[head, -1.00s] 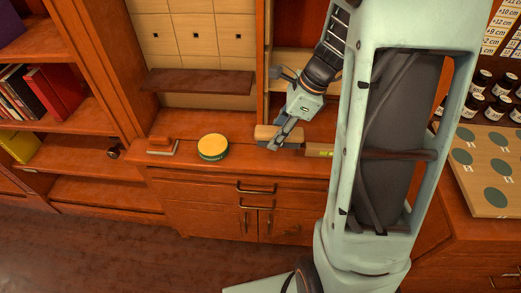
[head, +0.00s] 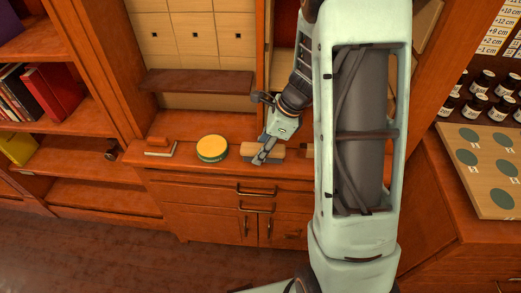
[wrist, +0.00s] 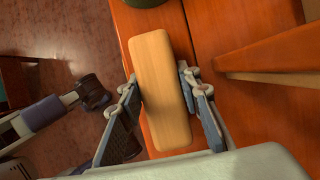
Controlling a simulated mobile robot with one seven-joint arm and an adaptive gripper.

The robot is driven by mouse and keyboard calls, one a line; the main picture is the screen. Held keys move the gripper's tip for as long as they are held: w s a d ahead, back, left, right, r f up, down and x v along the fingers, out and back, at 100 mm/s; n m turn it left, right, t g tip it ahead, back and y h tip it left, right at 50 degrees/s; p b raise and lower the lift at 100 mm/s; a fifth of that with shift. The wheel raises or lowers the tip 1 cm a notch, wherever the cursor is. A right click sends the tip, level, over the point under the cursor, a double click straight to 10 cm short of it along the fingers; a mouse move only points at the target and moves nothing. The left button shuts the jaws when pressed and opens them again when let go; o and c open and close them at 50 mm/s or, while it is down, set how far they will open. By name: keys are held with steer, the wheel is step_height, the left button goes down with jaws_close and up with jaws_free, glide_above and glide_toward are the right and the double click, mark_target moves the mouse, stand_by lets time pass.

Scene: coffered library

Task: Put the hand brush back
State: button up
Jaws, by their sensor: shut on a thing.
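A pale wooden block with rounded edges, which I take to be the hand brush (wrist: 160,88), lies between the two fingers of my gripper (wrist: 163,105) in the wrist view. The fingers are shut on its long sides. No bristles show from above. In the head view the hand brush (head: 281,151) is at the front part of the cabinet top, with my gripper (head: 264,157) over its left part. I cannot tell whether its underside touches the wood.
A round yellow-topped tin (head: 212,148) stands left of the brush, with a small brown block-shaped object (head: 159,144) farther left. A dark wooden ledge (head: 197,82) juts out behind. My arm hides the cabinet top to the right. Jars (head: 478,105) stand far right.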

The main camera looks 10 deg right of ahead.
steer(key=shift+f, duration=0.15)
steer(key=o, duration=1)
steer(key=shift+d+r, duration=0.15)
steer(key=shift+r, duration=0.35)
steer(key=p+v, duration=0.2)
steer(key=v, duration=0.9)
steer(key=shift+r+p, duration=0.2)
steer(key=shift+p, duration=0.1)
